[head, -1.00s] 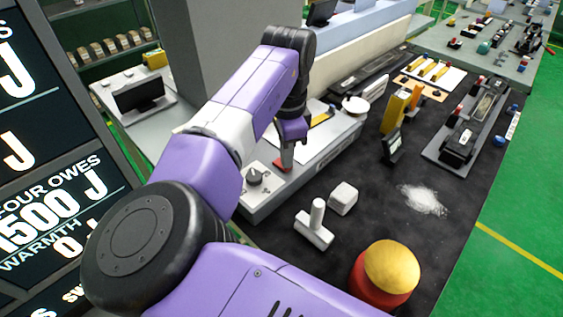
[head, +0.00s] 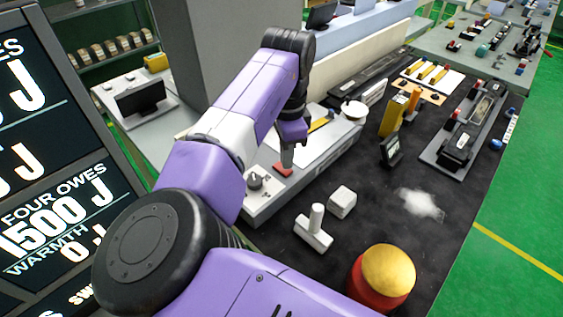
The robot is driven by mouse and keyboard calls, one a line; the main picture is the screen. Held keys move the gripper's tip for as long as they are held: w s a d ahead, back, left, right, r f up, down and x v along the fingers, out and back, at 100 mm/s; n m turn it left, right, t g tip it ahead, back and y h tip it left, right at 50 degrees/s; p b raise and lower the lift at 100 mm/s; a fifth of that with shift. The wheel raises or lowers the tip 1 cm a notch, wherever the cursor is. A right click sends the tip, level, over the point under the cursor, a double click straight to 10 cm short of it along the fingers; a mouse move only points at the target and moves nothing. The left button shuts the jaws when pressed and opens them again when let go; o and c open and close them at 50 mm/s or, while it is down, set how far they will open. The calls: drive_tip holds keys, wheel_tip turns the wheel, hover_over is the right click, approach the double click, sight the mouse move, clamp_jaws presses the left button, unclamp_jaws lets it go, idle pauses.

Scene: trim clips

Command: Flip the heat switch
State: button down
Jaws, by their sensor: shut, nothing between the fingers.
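A red switch piece (head: 282,170) sits on top of the long grey-white device (head: 262,207) near its left end. My gripper (head: 287,160) is shut and empty, pointing down right at the red piece. Whether the fingertips touch it or stop just above it, I cannot tell. A dark knob (head: 255,181) on a pale plate is on the same device, left of the red piece. My arm hides part of the device's back side.
On the black mat (head: 335,262) are a white T-shaped block (head: 313,230), a white cube (head: 342,201), white powder (head: 422,203) and a red-yellow dome button (head: 383,278). A large scoreboard (head: 50,190) is at left.

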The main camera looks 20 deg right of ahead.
drive_tip(key=shift+r+p, duration=2.1)
drive_tip(key=shift+r, duration=0.5)
